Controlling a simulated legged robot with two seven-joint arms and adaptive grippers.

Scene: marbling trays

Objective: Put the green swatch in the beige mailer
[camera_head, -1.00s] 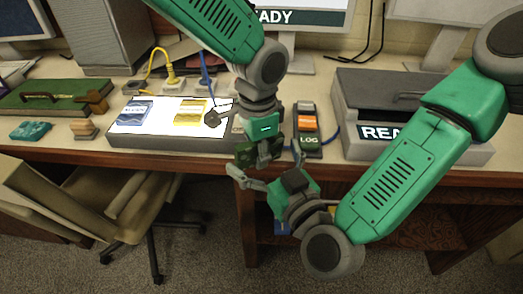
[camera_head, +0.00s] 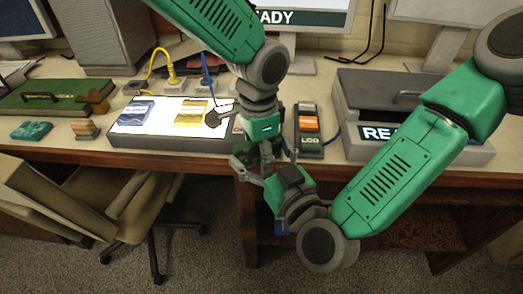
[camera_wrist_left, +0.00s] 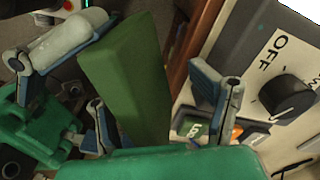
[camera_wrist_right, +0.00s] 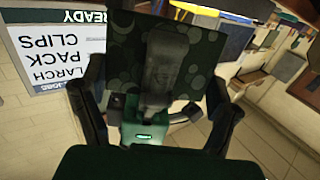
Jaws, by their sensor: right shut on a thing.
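The green swatch (camera_wrist_left: 125,75) is a flat dark green piece in the left wrist view. Its patterned face shows in the right wrist view (camera_wrist_right: 195,62), and a bit of it shows in the head view (camera_head: 243,153). My right gripper (camera_head: 266,166) is shut on the swatch, in front of the desk edge. My left gripper (camera_head: 262,149) is close above it; its fingers (camera_wrist_left: 165,100) stand apart, with the swatch near the left finger and a gap on the right. A grey part partly covers the swatch in the right wrist view. I cannot make out the beige mailer.
A lit panel (camera_head: 150,127) with blue and yellow swatches lies on the desk. A beige chair (camera_head: 125,205) stands at front left. A teal block (camera_head: 31,130) lies far left.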

